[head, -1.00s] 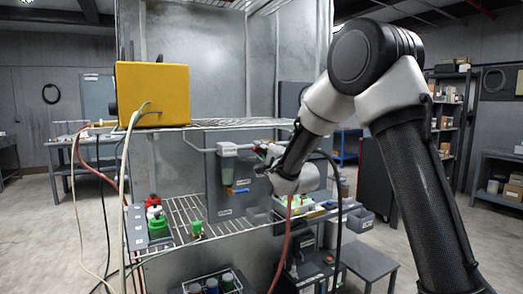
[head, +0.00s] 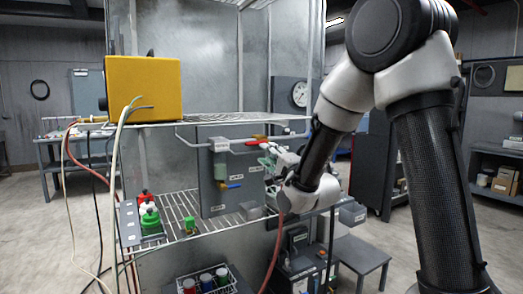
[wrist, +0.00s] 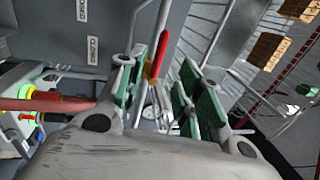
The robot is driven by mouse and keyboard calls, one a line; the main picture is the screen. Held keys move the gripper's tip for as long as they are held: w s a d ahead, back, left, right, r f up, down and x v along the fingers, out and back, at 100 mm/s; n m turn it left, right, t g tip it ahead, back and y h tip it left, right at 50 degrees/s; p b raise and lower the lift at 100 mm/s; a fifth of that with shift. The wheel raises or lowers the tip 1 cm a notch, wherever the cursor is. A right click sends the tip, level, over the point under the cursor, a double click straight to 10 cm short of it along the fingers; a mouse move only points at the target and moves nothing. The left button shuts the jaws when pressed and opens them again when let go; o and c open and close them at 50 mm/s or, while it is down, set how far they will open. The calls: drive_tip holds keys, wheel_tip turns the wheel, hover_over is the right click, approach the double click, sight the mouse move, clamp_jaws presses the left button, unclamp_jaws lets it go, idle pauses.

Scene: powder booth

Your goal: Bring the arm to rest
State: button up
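My arm reaches from the right of the head view, bent at a high elbow. Its gripper (head: 270,163) is in front of the grey panel's right side, by a pipe with a red valve handle (head: 256,142). In the wrist view my gripper (wrist: 160,90) has its two green-padded fingers apart. The red handle (wrist: 158,55) and a grey pipe show in the gap, beyond or between the fingers; I cannot tell if they touch. Nothing is seen clamped.
A yellow box (head: 145,88) stands on the upper wire shelf. Green and red-capped bottles (head: 150,215) stand on the lower rack. A red hose (head: 275,250) hangs below my wrist. A low grey table (head: 362,255) and dark cabinet (head: 378,165) stand to the right.

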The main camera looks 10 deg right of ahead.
drive_tip(key=shift+v, duration=0.75)
